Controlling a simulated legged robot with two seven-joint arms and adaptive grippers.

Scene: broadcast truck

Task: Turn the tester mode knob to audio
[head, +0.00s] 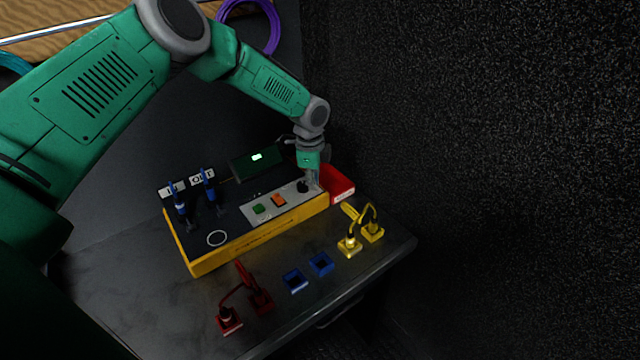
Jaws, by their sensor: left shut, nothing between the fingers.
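The tester is a yellow box (262,236) with a dark top, standing on a dark bench. A light panel (284,203) on its top carries a green button (259,209), an orange button (279,201) and a small black knob (302,186) at the right end. My left gripper (312,184) points down at the knob's right side, shut and empty. I cannot tell whether its fingertips touch the knob. The knob's markings are too small to read. A green-framed display (257,161) with a bright spot stands behind. My right gripper is not in view.
Blue plugs (182,208) stand on the tester's left part. A red box (337,185) sits at its right end. Red connectors (229,320), blue sockets (294,281) and yellow connectors (350,246) sit along the bench front (400,243). A dark speckled wall rises at right.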

